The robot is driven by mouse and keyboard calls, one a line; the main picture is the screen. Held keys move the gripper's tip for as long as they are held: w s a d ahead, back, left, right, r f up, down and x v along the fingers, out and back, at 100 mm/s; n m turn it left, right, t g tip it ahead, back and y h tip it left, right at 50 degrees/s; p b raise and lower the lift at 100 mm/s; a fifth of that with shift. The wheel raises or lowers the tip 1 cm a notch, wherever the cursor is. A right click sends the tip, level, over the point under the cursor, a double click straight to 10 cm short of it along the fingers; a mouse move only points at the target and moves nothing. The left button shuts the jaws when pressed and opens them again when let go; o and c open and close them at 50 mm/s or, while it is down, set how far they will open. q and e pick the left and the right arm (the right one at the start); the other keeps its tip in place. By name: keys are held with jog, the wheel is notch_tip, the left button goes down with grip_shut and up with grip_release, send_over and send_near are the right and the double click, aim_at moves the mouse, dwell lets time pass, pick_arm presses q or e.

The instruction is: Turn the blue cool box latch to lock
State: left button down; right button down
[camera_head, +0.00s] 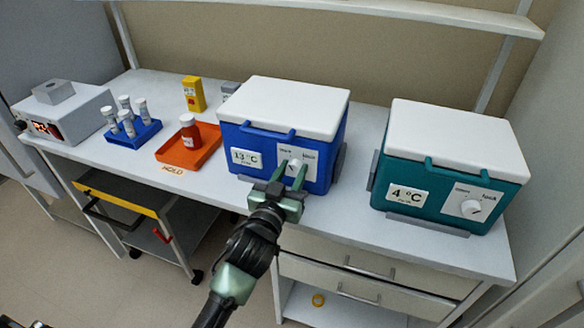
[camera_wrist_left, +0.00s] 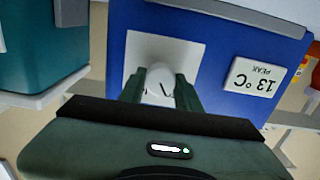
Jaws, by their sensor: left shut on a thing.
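The blue cool box (camera_head: 240,140) stands on the bench with its white lid down and a 13 °C label on its front. Its white latch knob (camera_head: 295,165) sits on a white plate at the right of the front face. My left gripper (camera_head: 292,174) is at that knob, its two green fingers on either side of it and shut on it. In the left wrist view the knob (camera_wrist_left: 160,80) shows between the fingers (camera_wrist_left: 160,92), and the image is upside down. The fingers partly hide the knob and its plate markings.
A teal cool box (camera_head: 440,170) labelled 4 °C stands to the right with its own knob. To the left are an orange tray (camera_head: 190,150) with a red bottle, a blue tube rack (camera_head: 133,132) and a grey instrument (camera_head: 65,115). Drawers (camera_head: 350,265) lie below the bench.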

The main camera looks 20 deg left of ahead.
pick_arm(q)
jog(key=m+p, duration=0.1)
jog(key=m, duration=0.2)
jog(key=shift+r+m+p, duration=0.1)
jog(key=shift+m+p, duration=0.25)
jog(key=shift+m, duration=0.05)
jog(key=m+p, duration=0.1)
jog(key=m, duration=0.2)
jog(key=shift+d+m, duration=0.1)
jog(key=shift+m, duration=0.2)
jog(key=m+p, duration=0.1)
jog(key=m, duration=0.2)
jog(key=shift+m, duration=0.3)
jog(key=shift+m+p, duration=0.5)
jog(key=shift+m, duration=1.6)
jog(key=shift+f, duration=0.2)
jog(key=c, duration=1)
grip_release()
